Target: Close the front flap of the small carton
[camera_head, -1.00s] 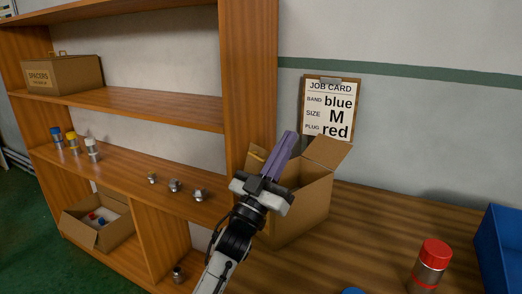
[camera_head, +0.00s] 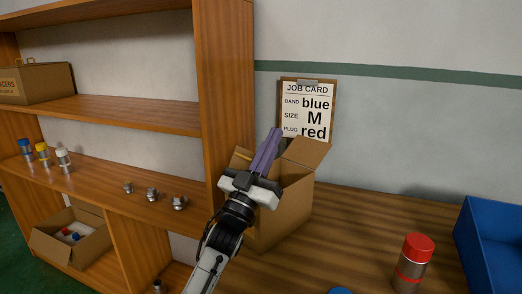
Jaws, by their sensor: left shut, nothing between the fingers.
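The small carton (camera_head: 288,208) stands on the wooden tabletop against the shelf upright. Its right flap (camera_head: 307,152) is raised and leans outward, and a sliver of another flap (camera_head: 242,154) shows at the left. My left gripper (camera_head: 272,138) is shut and empty. Its purple fingers point up and away across the carton's opening, and its palm covers the carton's near left side. I cannot tell whether the fingers touch the carton. The front flap is not clearly visible behind the gripper. My right gripper is out of view.
A job card (camera_head: 308,110) leans on the wall behind the carton. A red-capped cylinder (camera_head: 413,262) and a blue bin (camera_head: 492,240) stand at the right. A wooden shelf (camera_head: 222,100) rises at the left. The tabletop between carton and cylinder is clear.

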